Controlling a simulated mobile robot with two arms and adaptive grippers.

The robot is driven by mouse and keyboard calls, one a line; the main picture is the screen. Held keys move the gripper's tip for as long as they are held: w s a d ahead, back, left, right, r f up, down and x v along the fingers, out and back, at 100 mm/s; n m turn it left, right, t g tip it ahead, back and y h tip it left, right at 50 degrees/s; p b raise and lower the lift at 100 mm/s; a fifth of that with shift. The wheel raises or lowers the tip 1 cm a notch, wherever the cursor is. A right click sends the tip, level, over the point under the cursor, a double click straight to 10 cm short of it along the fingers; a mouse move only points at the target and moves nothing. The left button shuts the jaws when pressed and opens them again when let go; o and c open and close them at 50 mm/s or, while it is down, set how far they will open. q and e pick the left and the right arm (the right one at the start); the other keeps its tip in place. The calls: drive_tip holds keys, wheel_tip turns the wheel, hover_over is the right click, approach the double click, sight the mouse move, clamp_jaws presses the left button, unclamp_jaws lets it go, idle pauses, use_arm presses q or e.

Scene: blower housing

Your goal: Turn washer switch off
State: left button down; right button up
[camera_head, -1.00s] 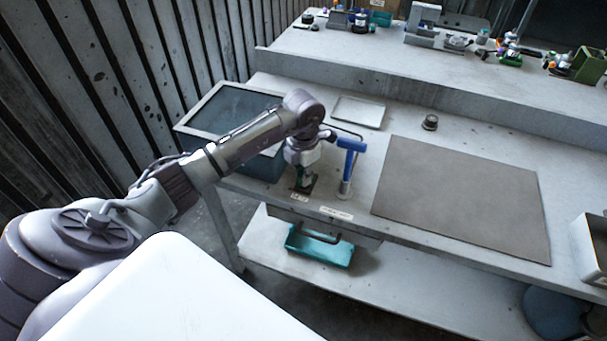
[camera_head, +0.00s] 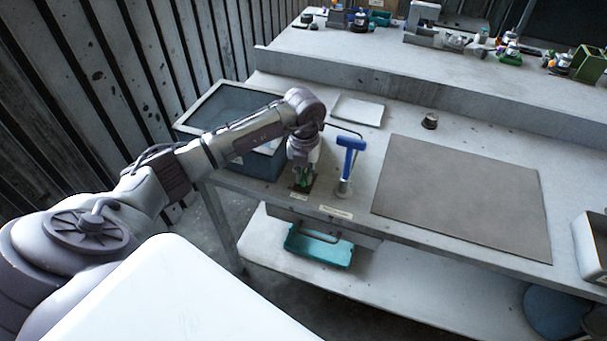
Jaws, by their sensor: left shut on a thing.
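The washer switch sits on a small dark plate (camera_head: 304,186) at the front edge of the workbench, left of the blue-handled tool. A bit of green shows there between my fingers. My left gripper (camera_head: 303,178) points down over this plate and is shut on the switch. The fingers hide most of the switch, so its setting cannot be read. A small pale label (camera_head: 298,196) lies just in front of the plate. My right gripper is not in view.
A blue T-handled tool (camera_head: 350,145) stands upright close to the right of my gripper. A dark open tank (camera_head: 225,110) is behind my forearm. A grey mat (camera_head: 460,195) covers the bench to the right. A teal tray (camera_head: 318,250) is on the lower shelf.

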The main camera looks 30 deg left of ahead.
use_arm(q)
drive_tip(key=shift+w+n, duration=0.15)
drive_tip(key=shift+n, duration=1.95)
drive_tip(key=shift+r, duration=0.1)
drive_tip(key=c, duration=1.2)
unclamp_jaws()
drive_tip(key=shift+d, duration=0.1)
wheel_tip(320, 180, up, 12)
drive_tip(key=shift+f, duration=0.1)
